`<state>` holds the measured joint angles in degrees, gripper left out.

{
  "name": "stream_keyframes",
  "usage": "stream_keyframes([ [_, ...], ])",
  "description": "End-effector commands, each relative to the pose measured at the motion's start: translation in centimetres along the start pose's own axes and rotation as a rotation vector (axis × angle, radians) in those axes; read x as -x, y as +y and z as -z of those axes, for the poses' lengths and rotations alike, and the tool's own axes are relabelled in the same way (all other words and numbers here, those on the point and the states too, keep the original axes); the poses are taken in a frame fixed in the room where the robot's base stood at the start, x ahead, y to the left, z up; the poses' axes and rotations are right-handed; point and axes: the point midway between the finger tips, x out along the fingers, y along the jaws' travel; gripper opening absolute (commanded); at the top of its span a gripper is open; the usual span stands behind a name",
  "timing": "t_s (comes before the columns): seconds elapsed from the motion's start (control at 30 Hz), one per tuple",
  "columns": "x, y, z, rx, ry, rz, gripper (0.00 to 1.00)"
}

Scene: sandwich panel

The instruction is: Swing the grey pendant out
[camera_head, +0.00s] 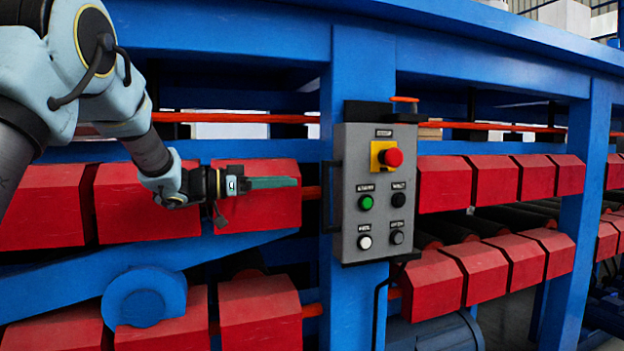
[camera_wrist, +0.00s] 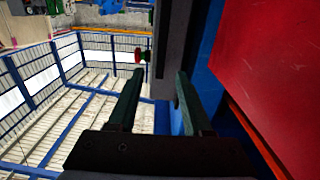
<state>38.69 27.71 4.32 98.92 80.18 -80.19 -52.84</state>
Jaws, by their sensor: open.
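The grey pendant (camera_head: 350,222) is a box with a red emergency button (camera_head: 393,157) on a yellow plate, and green, black, white and grey buttons below. It hangs in front of a blue post. A black handle (camera_head: 327,197) is on its left side. My gripper (camera_head: 292,183) is to the left of the pendant, pointing right at the handle's height, with a visible gap. In the wrist view my gripper (camera_wrist: 157,82) has its two dark fingers apart with nothing between them. Beyond the fingertips, the pendant's dark side (camera_wrist: 174,48) and the red button (camera_wrist: 138,55) show.
Red blocks (camera_head: 258,212) of the machine lie behind and below my gripper. The blue post (camera_head: 352,66) stands behind the pendant, and a blue slanted beam (camera_head: 70,287) runs below my arm. Space in front of the pendant looks clear.

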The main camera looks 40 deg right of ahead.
Motion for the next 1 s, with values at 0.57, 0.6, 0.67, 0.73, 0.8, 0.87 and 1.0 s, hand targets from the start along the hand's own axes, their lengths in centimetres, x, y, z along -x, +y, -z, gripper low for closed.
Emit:
stream_keyframes([
  [0.57,-8.2,0.2,0.3,0.001,0.000,-0.006,0.50],
  [0.6,-8.7,0.2,0.2,0.001,0.000,-0.005,0.50],
  [0.67,-9.5,0.1,0.2,0.000,0.000,-0.004,0.50],
  [0.73,-10.1,0.1,0.2,0.000,0.001,-0.004,0.50],
  [0.8,-10.5,0.1,0.1,0.000,0.001,-0.003,0.50],
  [0.87,-10.7,0.1,0.1,0.000,0.001,-0.003,0.50],
  [1.0,-10.9,0.1,0.0,0.000,0.001,-0.002,0.50],
])
